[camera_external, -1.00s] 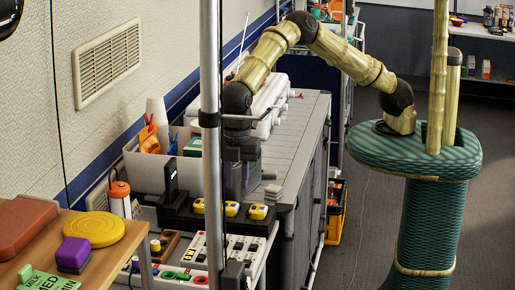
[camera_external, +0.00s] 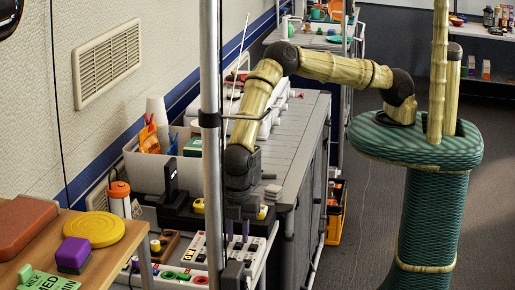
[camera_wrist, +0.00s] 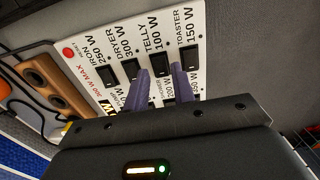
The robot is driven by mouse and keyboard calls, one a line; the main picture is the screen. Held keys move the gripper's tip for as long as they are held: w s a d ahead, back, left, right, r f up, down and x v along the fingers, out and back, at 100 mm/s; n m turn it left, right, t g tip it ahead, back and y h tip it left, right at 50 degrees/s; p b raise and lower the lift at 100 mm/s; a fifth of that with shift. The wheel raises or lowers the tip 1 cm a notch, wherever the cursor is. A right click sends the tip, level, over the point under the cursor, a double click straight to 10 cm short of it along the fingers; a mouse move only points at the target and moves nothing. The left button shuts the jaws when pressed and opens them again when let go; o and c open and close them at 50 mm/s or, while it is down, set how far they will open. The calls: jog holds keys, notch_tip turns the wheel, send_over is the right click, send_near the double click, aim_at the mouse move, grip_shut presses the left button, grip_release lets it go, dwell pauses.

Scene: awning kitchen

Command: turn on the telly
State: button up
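The white switch panel (camera_external: 197,252) lies on the near end of the bench. In the wrist view the panel (camera_wrist: 187,22) has black rocker switches with printed labels. The telly switch (camera_wrist: 160,64), labelled 100 W, lies between the iron and dryer switches on its left and the toaster switch (camera_wrist: 188,57) on its right. My gripper (camera_wrist: 162,72) is open, with its two purple fingers apart and nothing held. The fingertips appear on either side of the telly switch; whether they touch the panel I cannot tell. In the external view my gripper (camera_external: 238,234) is over the panel's right part.
A red reset button (camera_wrist: 68,52) is on the panel. A brown wooden block with round holes (camera_wrist: 47,86) lies beside it. Yellow items (camera_external: 198,205) stand in a black holder just behind my gripper. A vertical metal pole (camera_external: 210,90) stands in front of the bench in the external view.

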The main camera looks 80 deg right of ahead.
jog(key=shift+f, duration=0.6)
